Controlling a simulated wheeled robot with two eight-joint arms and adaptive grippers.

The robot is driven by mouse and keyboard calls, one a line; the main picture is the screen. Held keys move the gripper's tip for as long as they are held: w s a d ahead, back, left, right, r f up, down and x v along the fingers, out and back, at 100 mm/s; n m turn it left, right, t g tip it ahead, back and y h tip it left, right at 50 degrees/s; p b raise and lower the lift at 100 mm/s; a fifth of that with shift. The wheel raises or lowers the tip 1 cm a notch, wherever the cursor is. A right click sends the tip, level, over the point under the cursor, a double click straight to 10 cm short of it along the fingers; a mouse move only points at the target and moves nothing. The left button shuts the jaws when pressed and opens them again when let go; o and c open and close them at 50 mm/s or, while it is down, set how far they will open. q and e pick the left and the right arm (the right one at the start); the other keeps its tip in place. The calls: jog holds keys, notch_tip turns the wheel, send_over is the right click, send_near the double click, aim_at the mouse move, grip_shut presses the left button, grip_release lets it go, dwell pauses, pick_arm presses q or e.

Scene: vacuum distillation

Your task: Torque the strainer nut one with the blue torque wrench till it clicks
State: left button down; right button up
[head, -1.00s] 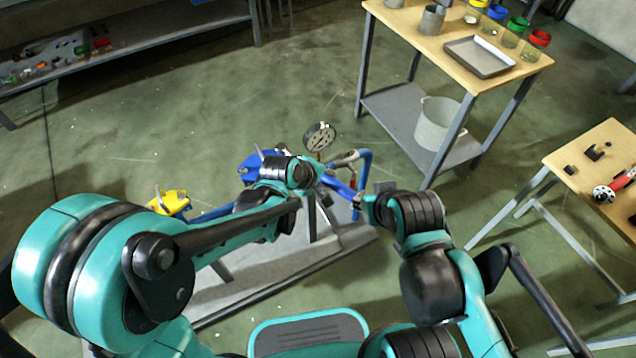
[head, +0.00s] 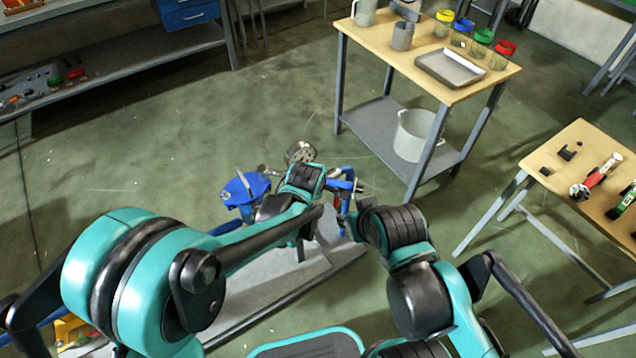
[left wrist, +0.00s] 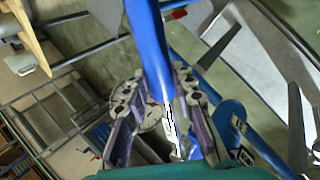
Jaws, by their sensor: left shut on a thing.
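My left gripper (left wrist: 163,115) is shut on the blue torque wrench (left wrist: 150,45), whose blue bar runs between the two fingers in the left wrist view. In the head view the left gripper (head: 328,184) is over the pipework, with a blue piece of the wrench (head: 341,185) beside it. My right gripper (head: 358,209) is close by on the right; its fingers are too small and covered to read. A round grey flange (head: 300,152) shows just behind the left gripper. Strainer nut one cannot be picked out; the arm and gripper cover that area.
A blue valve part (head: 244,188) stands left of my left gripper. The pipework stands on a grey base plate (head: 310,285). A wooden table with a tray (head: 450,68) is behind on the right, and another with tools (head: 600,175) is at far right. Open floor lies at the left.

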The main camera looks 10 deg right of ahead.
pick_arm(q)
jog(key=shift+s+a+m+g+h, duration=0.2)
jog(key=shift+s+a+m+h, duration=0.1)
jog(key=shift+s+a+m, duration=0.3)
jog(key=shift+s+a+m+g+h, duration=0.25)
jog(key=shift+s+a+m, duration=0.2)
jog(key=shift+s, duration=0.25)
jog(key=shift+d, duration=0.1)
jog(key=shift+s+a+m+g+h, duration=0.35)
jog(key=shift+s+a+m+h, duration=0.2)
jog(key=shift+s+a+m, duration=0.6)
jog(key=shift+w, duration=0.1)
jog(key=shift+a, duration=0.15)
jog(key=shift+s+a+m+g+h, duration=0.2)
jog(key=shift+s+a+m+g, duration=0.1)
jog(key=shift+s+a+m, duration=0.3)
jog(key=shift+s+a+m+g+h, duration=0.2)
jog(key=shift+s+a+m+g, duration=0.15)
jog(key=shift+a, duration=0.35)
